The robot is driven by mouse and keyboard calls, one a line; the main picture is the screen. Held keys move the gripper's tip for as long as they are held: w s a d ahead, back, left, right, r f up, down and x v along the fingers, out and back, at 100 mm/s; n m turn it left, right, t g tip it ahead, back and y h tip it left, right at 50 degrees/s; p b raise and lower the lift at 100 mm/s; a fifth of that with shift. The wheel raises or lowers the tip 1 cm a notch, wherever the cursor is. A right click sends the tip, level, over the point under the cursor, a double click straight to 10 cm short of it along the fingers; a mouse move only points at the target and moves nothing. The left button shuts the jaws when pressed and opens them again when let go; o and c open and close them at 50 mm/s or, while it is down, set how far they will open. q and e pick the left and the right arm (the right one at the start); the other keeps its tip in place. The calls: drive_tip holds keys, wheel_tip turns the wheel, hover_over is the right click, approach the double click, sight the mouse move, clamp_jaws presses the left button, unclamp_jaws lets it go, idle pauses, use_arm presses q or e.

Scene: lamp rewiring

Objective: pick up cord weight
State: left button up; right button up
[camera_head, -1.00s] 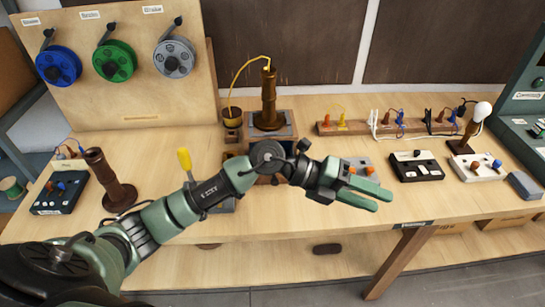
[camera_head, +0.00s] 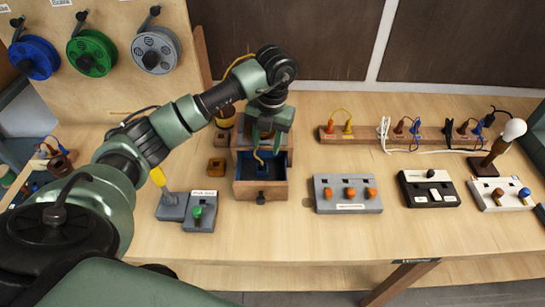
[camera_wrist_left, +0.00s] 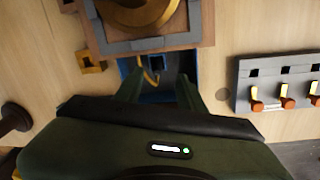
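My left gripper (camera_head: 264,146) points down over an open, blue-lined drawer (camera_head: 243,187) in a wooden box under the lamp stand. Its fingers are apart with a gap between them, as the left wrist view (camera_wrist_left: 160,88) also shows. A curved yellow piece (camera_head: 259,157), like a cord or hook, shows at the fingertips inside the drawer, and also in the left wrist view (camera_wrist_left: 149,72). A small dark part lies under it. I cannot tell if this is the cord weight, or if the fingers touch it. My right gripper is not in view.
A small brown block (camera_head: 217,167) and a grey switch unit with a green knob (camera_head: 198,212) stand left of the drawer. A grey box with orange knobs (camera_head: 347,193) stands right. A wooden strip with plugs (camera_head: 440,134) lies behind. The front tabletop is clear.

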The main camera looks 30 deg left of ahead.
sight(262, 164)
use_arm(q)
drive_tip(key=s+f+p, duration=0.2)
drive_tip(key=f, duration=0.1)
drive_tip(key=shift+s+a, duration=0.15)
drive_tip(key=f, duration=0.1)
drive_tip(key=f+p, duration=0.1)
drive_tip(key=f, duration=0.1)
drive_tip(key=shift+w+a, duration=0.1)
drive_tip(key=shift+w, duration=0.25)
drive_tip(key=shift+f, duration=0.4)
drive_tip(key=shift+a, duration=0.1)
clamp_jaws()
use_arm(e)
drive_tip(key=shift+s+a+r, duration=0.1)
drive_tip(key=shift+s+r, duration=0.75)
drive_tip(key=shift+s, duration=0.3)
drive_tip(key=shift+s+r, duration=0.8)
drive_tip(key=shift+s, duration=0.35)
